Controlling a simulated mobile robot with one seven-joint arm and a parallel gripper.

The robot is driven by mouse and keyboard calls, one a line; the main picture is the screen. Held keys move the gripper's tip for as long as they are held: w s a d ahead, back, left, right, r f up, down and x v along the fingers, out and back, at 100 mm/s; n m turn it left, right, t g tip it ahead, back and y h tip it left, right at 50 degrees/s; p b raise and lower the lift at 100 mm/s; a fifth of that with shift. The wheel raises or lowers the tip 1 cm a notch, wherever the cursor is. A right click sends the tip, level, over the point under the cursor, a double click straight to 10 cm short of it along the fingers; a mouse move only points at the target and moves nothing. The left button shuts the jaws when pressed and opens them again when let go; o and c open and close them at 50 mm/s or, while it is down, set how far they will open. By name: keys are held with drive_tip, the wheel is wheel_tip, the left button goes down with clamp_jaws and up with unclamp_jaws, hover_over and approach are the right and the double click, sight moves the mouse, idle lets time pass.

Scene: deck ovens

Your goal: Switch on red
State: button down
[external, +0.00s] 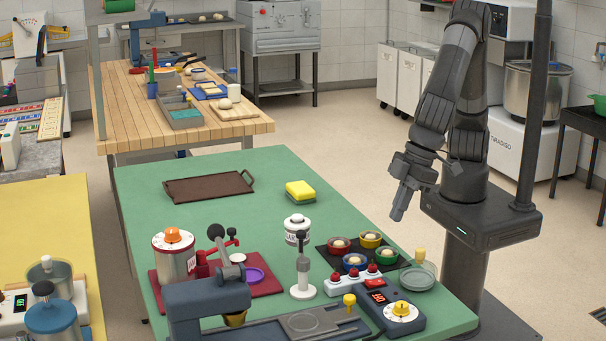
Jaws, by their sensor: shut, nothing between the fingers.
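A white box (351,283) with red round knobs or lamps on top sits near the front right of the green table. A red-rimmed bowl (338,246) sits with other coloured bowls on a dark mat behind the white box. I cannot tell which of these is the red to switch, or whether anything is lit. My gripper (397,214) is shut and empty, pointing down in the air at the table's right side, apart from all of these.
A white stand with a dark handle (303,278) and a white jar (297,230) stand left of the bowls. A clear dish (417,278) is at the right edge. The table's far right part is clear.

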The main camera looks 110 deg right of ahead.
sight(371, 281)
drive_tip(key=shift+a+f, duration=0.15)
drive_tip(key=shift+a, duration=0.1)
drive_tip(key=x, duration=1.4)
drive_tip(key=shift+w, duration=0.1)
drive_tip(key=shift+w+f+g, duration=0.1)
drive_tip(key=shift+f+g, duration=0.05)
drive_tip(key=shift+g, duration=0.15)
drive_tip(key=shift+s, duration=0.2)
